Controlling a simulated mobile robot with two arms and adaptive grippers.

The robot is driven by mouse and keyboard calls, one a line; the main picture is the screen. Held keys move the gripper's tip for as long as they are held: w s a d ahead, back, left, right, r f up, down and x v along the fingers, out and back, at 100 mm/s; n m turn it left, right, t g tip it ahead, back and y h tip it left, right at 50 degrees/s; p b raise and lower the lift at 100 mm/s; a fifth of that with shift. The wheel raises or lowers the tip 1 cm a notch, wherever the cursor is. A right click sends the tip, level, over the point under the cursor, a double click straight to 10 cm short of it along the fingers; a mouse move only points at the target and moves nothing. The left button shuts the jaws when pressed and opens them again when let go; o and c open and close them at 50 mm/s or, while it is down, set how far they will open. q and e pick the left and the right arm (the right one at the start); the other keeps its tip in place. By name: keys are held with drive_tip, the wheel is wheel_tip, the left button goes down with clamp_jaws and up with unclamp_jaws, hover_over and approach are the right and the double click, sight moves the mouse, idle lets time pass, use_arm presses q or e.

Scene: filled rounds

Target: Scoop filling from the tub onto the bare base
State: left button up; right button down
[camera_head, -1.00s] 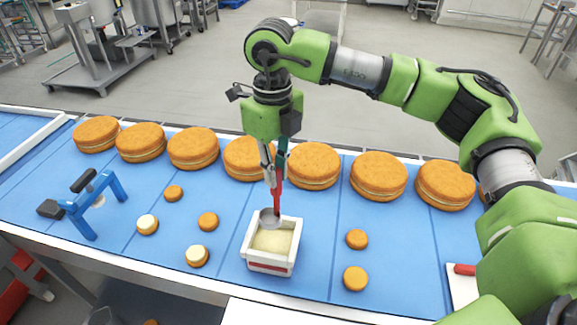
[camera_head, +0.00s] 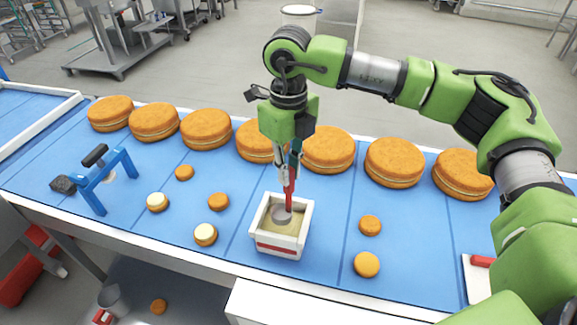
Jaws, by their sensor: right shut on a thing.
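My right gripper (camera_head: 290,160) is shut on the red handle of a scoop (camera_head: 290,190), which points down over the tub. The scoop's metal bowl (camera_head: 282,214) is inside the white tub (camera_head: 278,246), low at the pale filling (camera_head: 276,228); how deep it sits in the filling is hard to tell. Small bare orange rounds lie on the belt: one at back left (camera_head: 184,172), one left of the tub (camera_head: 218,201), and two to its right (camera_head: 370,225) (camera_head: 366,264). Two small rounds with pale tops (camera_head: 157,201) (camera_head: 205,235) lie left of the tub. My left gripper is not in view.
Several large filled rounds (camera_head: 207,129) line the far side of the blue belt (camera_head: 335,265). A blue stand with black parts (camera_head: 105,180) is at the left. A red-handled tool (camera_head: 482,261) lies on a white tray at the right. One small round (camera_head: 159,306) is below the belt.

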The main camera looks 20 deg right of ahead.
sight(288, 192)
drive_tip(key=shift+a+f+b, duration=0.1)
drive_tip(key=shift+f+b, duration=2.9)
drive_tip(key=shift+f, duration=0.7)
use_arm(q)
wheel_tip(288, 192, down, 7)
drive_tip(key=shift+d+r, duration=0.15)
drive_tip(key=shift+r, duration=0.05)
use_arm(e)
drive_tip(key=shift+r, duration=0.1)
use_arm(q)
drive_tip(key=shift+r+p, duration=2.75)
drive_tip(key=shift+p, duration=0.05)
use_arm(e)
drive_tip(key=shift+r, duration=5.3)
drive_tip(key=shift+f, duration=0.1)
